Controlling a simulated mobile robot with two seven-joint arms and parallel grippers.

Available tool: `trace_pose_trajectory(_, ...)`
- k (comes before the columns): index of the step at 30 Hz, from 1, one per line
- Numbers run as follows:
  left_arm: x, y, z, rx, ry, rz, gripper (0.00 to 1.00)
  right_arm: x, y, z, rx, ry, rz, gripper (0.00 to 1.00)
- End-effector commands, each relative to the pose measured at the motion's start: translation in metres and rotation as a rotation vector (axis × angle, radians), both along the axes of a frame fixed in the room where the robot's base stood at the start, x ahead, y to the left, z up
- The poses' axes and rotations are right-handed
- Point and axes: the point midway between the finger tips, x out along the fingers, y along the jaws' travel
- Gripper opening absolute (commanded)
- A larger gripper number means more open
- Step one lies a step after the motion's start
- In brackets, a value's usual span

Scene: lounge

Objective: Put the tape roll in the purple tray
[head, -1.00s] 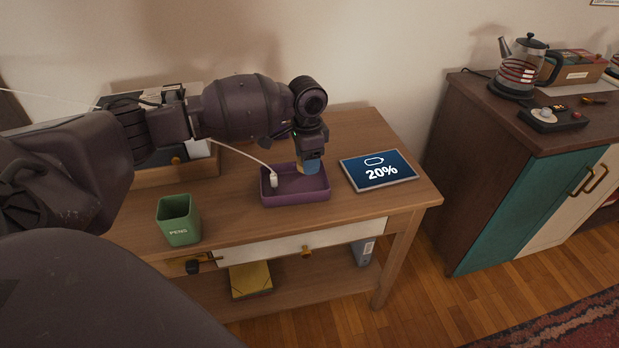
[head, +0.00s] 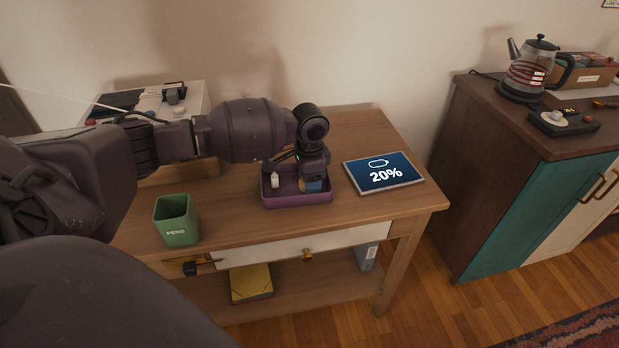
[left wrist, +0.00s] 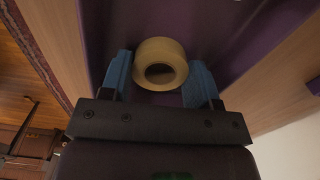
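The purple tray (head: 296,201) sits on the wooden desk, near the middle of the head view; its purple floor also fills much of the left wrist view (left wrist: 222,32). My left gripper (head: 313,186) reaches down into the right part of the tray. In the left wrist view the pale yellow tape roll (left wrist: 160,50) lies between its two blue fingers, which appear to touch its sides. The roll is over the tray floor; I cannot tell whether it rests on it. In the head view the gripper mostly hides the roll. My right gripper is not in view.
A white plug (head: 275,181) is in the tray's left part. A tablet reading 20% (head: 384,172) lies right of the tray. A green pen cup (head: 177,221) stands at the left. A cabinet (head: 490,170) with a glass kettle (head: 528,70) stands farther right.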

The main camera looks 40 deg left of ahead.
Motion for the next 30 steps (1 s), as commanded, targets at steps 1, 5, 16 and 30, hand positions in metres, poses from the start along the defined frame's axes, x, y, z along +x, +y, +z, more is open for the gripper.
trace_pose_trajectory(1, 0.0, 0.0, 0.0, 0.0, 0.0, 0.0, 0.62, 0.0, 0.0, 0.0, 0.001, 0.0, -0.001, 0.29)
trace_pose_trajectory(5, 0.0, 0.0, 0.0, 0.001, 0.001, 0.0, 0.81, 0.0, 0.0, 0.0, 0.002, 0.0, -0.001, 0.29)
trace_pose_trajectory(16, 0.0, 0.0, 0.006, 0.002, -0.001, 0.0, 0.81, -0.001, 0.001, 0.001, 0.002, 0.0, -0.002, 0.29)
trace_pose_trajectory(30, 0.0, 0.0, 0.091, 0.0, -0.007, 0.0, 0.81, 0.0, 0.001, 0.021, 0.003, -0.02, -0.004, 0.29)
